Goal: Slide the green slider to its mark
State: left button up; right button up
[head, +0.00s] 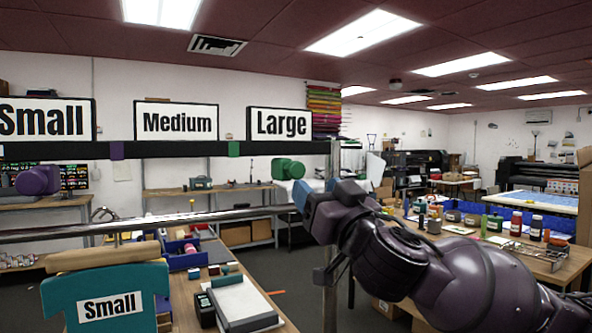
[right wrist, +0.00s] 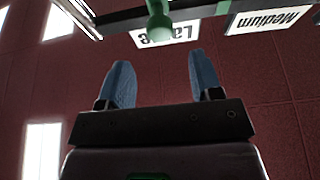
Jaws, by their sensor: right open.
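The green slider (head: 288,168) has a round knob and sits below the dark bar under the "Large" sign (head: 281,124). A green mark (head: 233,149) is on the bar to its left, between the "Medium" and "Large" signs. My right gripper (head: 306,194) is open and empty, just below and to the right of the green knob. In the right wrist view, its two blue fingers (right wrist: 163,82) are spread, with the green knob (right wrist: 158,27) beyond the tips, between their lines and seemingly apart from them. My left gripper is not in view.
A purple slider (head: 39,180) hangs below the "Small" sign, with a purple mark (head: 117,150) to its right. A metal rail (head: 170,222) runs below the bar. A teal shirt shape (head: 105,285) marked "Small" stands at front left. A cluttered table (head: 545,252) is at right.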

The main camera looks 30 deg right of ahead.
aim_at(297, 171)
jog(key=p+x, duration=0.1)
jog(key=x, duration=0.7)
jog(key=shift+w+r, duration=0.15)
jog(key=shift+w, duration=0.05)
jog(key=shift+c, duration=0.2)
grip_shut()
jog(key=shift+a, duration=0.1)
